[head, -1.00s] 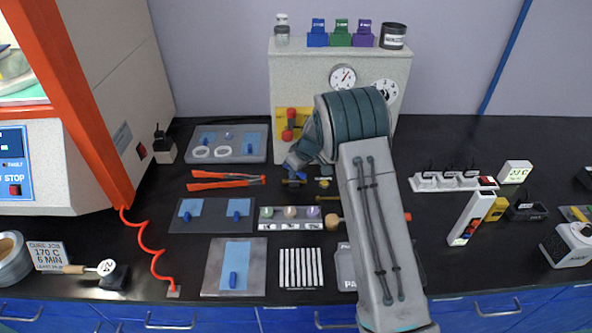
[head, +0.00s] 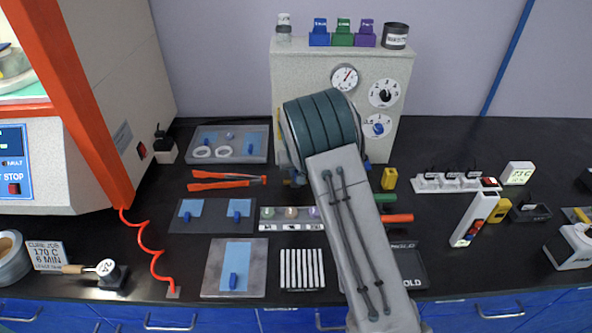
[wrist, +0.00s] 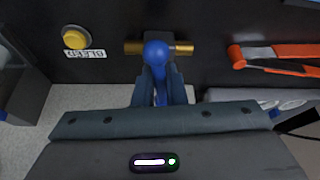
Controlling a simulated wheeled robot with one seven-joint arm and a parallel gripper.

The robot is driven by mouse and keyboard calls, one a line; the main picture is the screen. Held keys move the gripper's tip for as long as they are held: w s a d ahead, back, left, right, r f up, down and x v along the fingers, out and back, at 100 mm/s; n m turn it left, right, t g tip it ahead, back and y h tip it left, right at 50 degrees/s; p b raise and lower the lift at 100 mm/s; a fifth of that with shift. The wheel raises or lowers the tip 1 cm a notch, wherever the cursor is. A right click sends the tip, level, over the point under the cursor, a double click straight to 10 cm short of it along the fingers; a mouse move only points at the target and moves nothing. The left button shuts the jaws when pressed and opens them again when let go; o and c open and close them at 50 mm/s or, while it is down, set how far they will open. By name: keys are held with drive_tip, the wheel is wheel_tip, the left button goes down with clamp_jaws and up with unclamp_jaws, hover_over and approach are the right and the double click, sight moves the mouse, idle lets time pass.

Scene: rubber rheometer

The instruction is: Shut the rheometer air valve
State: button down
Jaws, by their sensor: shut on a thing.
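The air valve shows in the wrist view as a horizontal brass pipe (wrist: 184,48) with a blue lever (wrist: 156,52) ending in a round knob. The lever appears across the pipe; its exact angle is hard to judge. My gripper (wrist: 158,90) is shut on the blue lever, with one dark finger on each side of it. In the head view my arm covers the gripper and most of the valve. The light grey rheometer cabinet (head: 310,68), with a gauge (head: 344,77) and two dials, stands behind my arm.
A yellow button (wrist: 75,37) labelled BLEED is left of the valve in the wrist view. Orange-handled pliers (head: 225,181) lie left of my arm, near a tray (head: 203,160). Small blocks (head: 341,38) and a black jar (head: 395,36) stand on the cabinet.

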drive_tip(key=shift+w+d+r+m+h, duration=0.15)
drive_tip(key=shift+m+h, duration=0.15)
drive_tip(key=shift+m, duration=0.4)
drive_tip(key=c, duration=1)
unclamp_jaws()
drive_tip(key=shift+d, duration=0.15)
drive_tip(key=shift+a, duration=0.25)
drive_tip(key=b+v, duration=0.1)
drive_tip(key=v, duration=1.2)
drive_tip(key=shift+s+r, duration=0.2)
drive_tip(key=shift+s, duration=0.15)
